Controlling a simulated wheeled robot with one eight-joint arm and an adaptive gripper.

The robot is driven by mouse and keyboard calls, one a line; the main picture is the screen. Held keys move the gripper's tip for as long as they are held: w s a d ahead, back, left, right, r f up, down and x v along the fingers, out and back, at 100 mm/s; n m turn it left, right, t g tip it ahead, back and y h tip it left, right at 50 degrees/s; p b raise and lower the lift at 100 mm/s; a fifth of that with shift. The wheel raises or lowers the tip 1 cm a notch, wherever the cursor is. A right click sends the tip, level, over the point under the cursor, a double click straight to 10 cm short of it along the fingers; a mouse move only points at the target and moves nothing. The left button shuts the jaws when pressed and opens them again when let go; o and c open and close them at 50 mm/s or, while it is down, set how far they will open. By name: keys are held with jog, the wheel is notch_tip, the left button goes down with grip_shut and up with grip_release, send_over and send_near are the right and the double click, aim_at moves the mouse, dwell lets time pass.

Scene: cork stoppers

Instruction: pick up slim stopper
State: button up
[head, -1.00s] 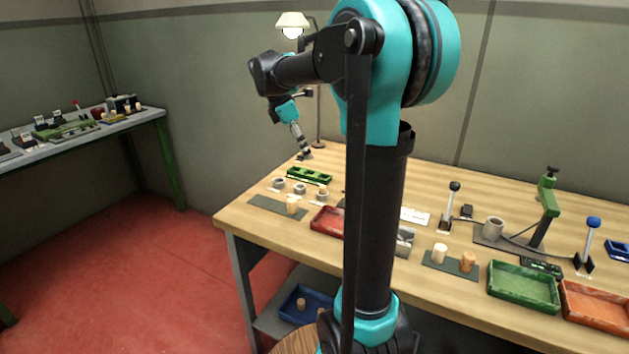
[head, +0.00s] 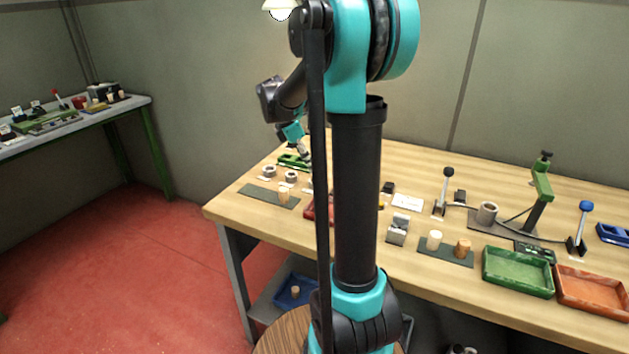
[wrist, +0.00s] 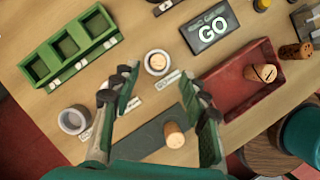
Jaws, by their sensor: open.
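My gripper (wrist: 165,90) is open and empty, seen from above in the wrist view. A cork stopper (wrist: 174,135) stands on a dark strip (wrist: 148,141) between and below the fingers; it also shows in the head view (head: 283,197). Another cork sits inside a grey ring (wrist: 157,62) beyond the fingertips. A cork lies at the red tray (wrist: 233,98), and a darker cork (wrist: 296,51) is farther right. I cannot tell which is the slim stopper. In the head view my gripper (head: 304,152) is partly hidden by my arm.
A green three-pocket tray (wrist: 70,47) and an empty grey ring (wrist: 74,120) are left of the fingers. A pale cork (head: 434,240) and a brown cork (head: 463,249) stand on another mat, left of a green tray (head: 517,272).

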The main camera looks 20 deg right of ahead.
aim_at(314, 174)
jog(key=shift+x, duration=2.6)
jog(key=shift+w, duration=0.1)
jog(key=c, duration=0.8)
jog(key=shift+r, duration=0.15)
jog(key=shift+c, duration=0.2)
